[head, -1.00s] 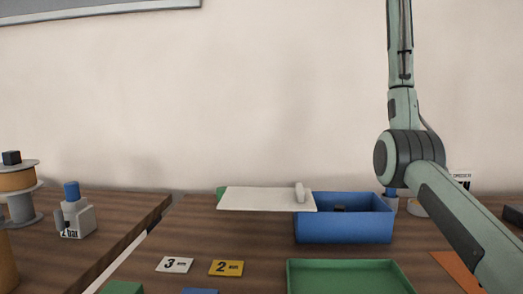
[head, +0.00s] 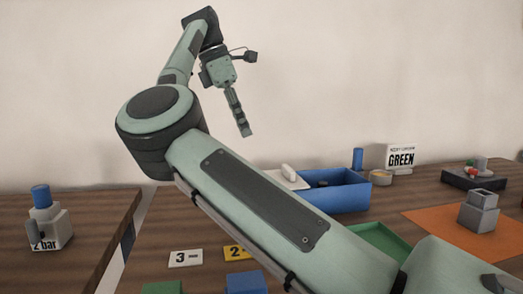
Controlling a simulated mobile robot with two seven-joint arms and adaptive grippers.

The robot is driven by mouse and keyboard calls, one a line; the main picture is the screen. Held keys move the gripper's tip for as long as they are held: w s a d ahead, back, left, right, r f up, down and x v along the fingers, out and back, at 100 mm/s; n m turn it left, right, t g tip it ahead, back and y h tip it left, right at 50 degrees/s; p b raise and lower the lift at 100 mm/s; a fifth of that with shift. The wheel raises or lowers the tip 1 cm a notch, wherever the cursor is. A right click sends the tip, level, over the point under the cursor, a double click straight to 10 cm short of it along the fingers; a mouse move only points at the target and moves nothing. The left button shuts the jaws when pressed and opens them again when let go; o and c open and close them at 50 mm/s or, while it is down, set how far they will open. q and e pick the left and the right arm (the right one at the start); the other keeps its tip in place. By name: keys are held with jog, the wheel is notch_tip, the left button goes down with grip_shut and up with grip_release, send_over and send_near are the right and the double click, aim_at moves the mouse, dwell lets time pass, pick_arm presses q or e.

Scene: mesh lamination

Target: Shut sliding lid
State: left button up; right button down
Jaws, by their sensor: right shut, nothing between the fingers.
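The blue box (head: 348,196) stands on the wooden table right of centre, partly hidden behind my right arm. Its white sliding lid (head: 294,181) sits toward the box's left, with a pale raised handle (head: 289,172) on it. The box's right part is open, and a small dark thing (head: 321,183) shows inside. Most of the lid's left part is hidden by my arm. My right gripper (head: 243,128) is shut and empty, pointing down in the air above and left of the lid, apart from it. My left gripper is not in view.
A green tray (head: 388,240) lies in front of the box, partly behind my arm. To the right are an orange mat (head: 430,218), a grey metal block (head: 478,213) and a "GREEN" sign (head: 400,158).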

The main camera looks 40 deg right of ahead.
aim_at(283, 178)
jog(key=b+x, duration=0.1)
jog(key=x, duration=0.3)
jog(key=shift+s+d+f, duration=0.1)
jog(key=shift+f, duration=0.1)
jog(key=b+x, duration=0.1)
jog(key=x, duration=0.4)
jog(key=shift+s, duration=0.1)
jog(key=d, duration=0.1)
jog(key=s+d, duration=0.1)
jog(key=d, duration=0.1)
jog(key=shift+s+f, duration=0.1)
jog(key=shift+s, duration=0.2)
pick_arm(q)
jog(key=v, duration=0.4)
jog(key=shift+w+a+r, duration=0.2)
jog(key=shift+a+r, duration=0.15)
pick_arm(e)
jog(key=shift+s+d, duration=0.2)
jog(key=shift+d, duration=0.25)
